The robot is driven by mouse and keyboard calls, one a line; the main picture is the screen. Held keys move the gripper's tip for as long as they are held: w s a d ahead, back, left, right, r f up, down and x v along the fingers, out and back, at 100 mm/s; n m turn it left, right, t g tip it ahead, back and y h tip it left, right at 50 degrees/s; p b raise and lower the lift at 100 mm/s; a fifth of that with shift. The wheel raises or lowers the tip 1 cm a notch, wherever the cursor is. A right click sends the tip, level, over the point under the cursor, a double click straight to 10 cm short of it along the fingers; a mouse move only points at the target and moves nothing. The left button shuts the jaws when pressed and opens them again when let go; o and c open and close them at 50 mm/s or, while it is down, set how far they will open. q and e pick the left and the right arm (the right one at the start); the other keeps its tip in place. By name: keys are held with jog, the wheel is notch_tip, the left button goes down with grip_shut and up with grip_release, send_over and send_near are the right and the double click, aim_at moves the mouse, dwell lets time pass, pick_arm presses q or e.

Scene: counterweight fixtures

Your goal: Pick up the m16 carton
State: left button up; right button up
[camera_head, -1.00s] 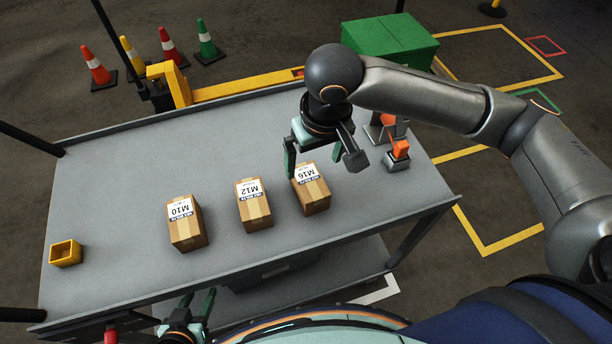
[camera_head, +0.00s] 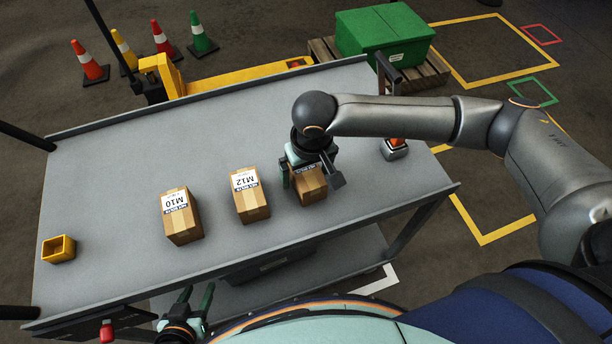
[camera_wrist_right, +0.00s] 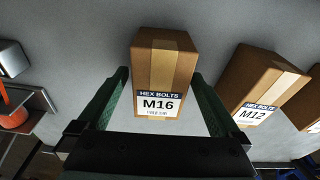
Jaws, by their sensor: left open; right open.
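The M16 carton (camera_head: 312,190) is a brown box with tape and a white label, standing on the grey cart top. In the right wrist view the M16 carton (camera_wrist_right: 163,70) shows its "HEX BOLTS M16" label. My right gripper (camera_head: 311,178) is over the carton and hides part of its top in the head view. In the right wrist view the open fingers of my right gripper (camera_wrist_right: 160,95) stand on either side of the carton's label end, with small gaps visible. My left gripper (camera_head: 197,301) is open and empty, near the cart's front edge.
The M12 carton (camera_head: 250,200) stands just left of the M16 carton, and the M10 carton (camera_head: 181,218) is further left. A yellow open bin (camera_head: 58,249) is at the far left. A grey and orange device (camera_head: 395,149) stands to the right. The back of the cart top is clear.

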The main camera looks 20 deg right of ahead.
jog(key=shift+f, duration=0.2)
grip_shut()
dwell(0.7)
jog(key=shift+r, duration=0.1)
